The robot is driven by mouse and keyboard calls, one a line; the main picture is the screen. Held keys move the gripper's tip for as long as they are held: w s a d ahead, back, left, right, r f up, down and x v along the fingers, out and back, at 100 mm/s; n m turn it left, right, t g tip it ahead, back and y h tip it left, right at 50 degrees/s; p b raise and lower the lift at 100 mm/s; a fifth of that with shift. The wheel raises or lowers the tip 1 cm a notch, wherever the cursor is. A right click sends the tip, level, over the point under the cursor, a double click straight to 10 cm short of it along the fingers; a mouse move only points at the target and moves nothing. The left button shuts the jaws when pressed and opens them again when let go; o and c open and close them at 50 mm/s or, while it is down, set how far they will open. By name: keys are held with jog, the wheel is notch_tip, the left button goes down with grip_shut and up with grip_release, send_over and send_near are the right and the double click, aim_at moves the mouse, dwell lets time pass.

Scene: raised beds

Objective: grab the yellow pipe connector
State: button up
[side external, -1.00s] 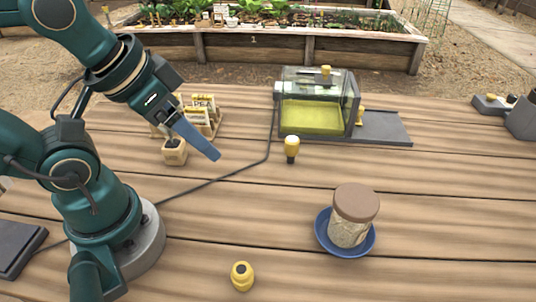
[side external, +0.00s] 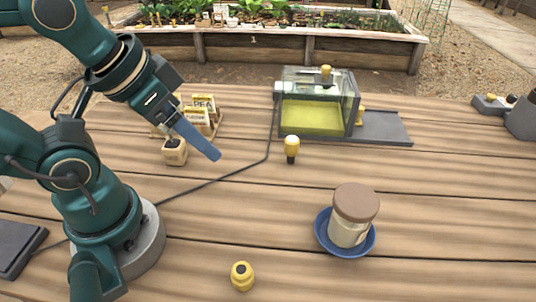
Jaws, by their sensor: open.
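The yellow pipe connector (side external: 242,277) is a short, round yellow piece with a dark opening on top. It stands upright on the wooden table at the front, right of my base. My gripper (side external: 212,152) has blue fingers that point down and to the right. It is open and empty, above the table and well behind the connector, apart from it. The fingers overlap from this side, so the gap between them is hidden.
A lidded jar (side external: 347,234) stands on a blue saucer (side external: 368,246) at right. A cable (side external: 228,176) crosses the table.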

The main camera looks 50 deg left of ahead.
notch_tip(320, 180, up, 4)
jog(key=n+g+h, duration=1.1)
jog(key=g, duration=0.3)
send_over(241, 282)
jog(key=w+a, duration=0.2)
jog(key=a, duration=0.1)
jog(key=shift+m, duration=0.3)
jog(key=f, duration=1.7)
jog(key=shift+d+f, duration=0.2)
jog(key=shift+x, duration=2.5)
jog(key=shift+f, duration=0.1)
grip_shut()
